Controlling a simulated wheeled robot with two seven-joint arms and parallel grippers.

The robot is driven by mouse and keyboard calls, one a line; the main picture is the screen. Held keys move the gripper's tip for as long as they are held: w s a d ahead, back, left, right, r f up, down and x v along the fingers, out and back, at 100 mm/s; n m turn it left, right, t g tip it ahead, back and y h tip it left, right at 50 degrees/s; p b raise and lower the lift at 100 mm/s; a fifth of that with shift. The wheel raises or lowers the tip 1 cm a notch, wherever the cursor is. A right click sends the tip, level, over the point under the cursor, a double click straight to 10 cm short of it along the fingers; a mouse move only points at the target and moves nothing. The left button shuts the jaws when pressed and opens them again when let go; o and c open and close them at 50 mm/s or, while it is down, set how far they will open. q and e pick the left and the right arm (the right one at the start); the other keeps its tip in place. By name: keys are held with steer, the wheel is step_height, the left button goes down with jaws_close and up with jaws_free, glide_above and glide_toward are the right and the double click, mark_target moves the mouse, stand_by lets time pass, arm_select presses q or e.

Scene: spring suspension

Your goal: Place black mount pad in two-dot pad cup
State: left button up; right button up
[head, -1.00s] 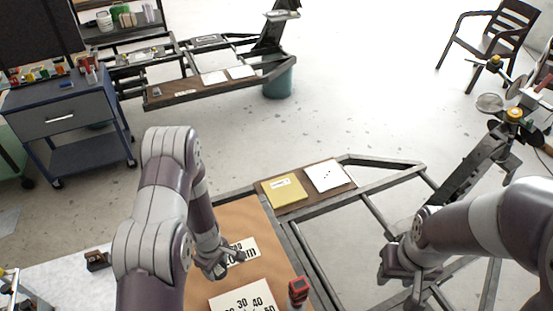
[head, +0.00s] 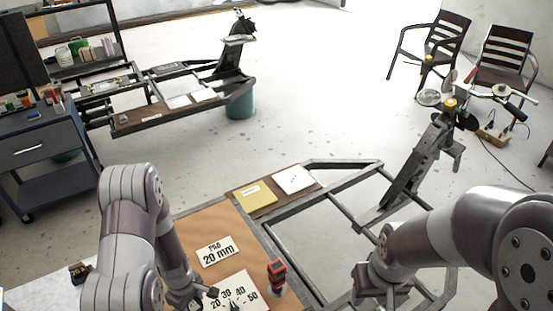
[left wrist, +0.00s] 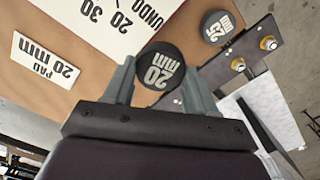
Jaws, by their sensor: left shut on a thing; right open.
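My left gripper (left wrist: 155,100) is shut on a round black pad (left wrist: 160,67) whose top reads "20 mm". In the head view my left gripper (head: 196,298) is low over the brown board, at the left edge of the numbered card; the pad is hard to make out there. My right gripper (head: 368,290) is open and empty over the dark metal frame. The two-dot pad cup cannot be clearly identified in these views.
A "PAD 20 mm" card (head: 217,251) and a numbered card (head: 240,293) lie on the brown board. A red-and-black object (head: 277,276) stands beside them. Another black disc (left wrist: 217,30) shows near a dark bracket with brass bolts (left wrist: 238,64). Yellow (head: 255,194) and white plates lie beyond.

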arm_select(q)
steer(key=shift+w+d+r+m, duration=0.1)
steer(key=shift+w+r+m, duration=0.15)
steer(key=shift+w+m, duration=0.05)
steer(key=w+d+r+m, duration=0.4)
steer(key=r+m, duration=0.7)
steer(key=m, duration=0.1)
steer(key=shift+w+d, duration=0.2)
arm_select(e)
steer(key=shift+s, duration=0.2)
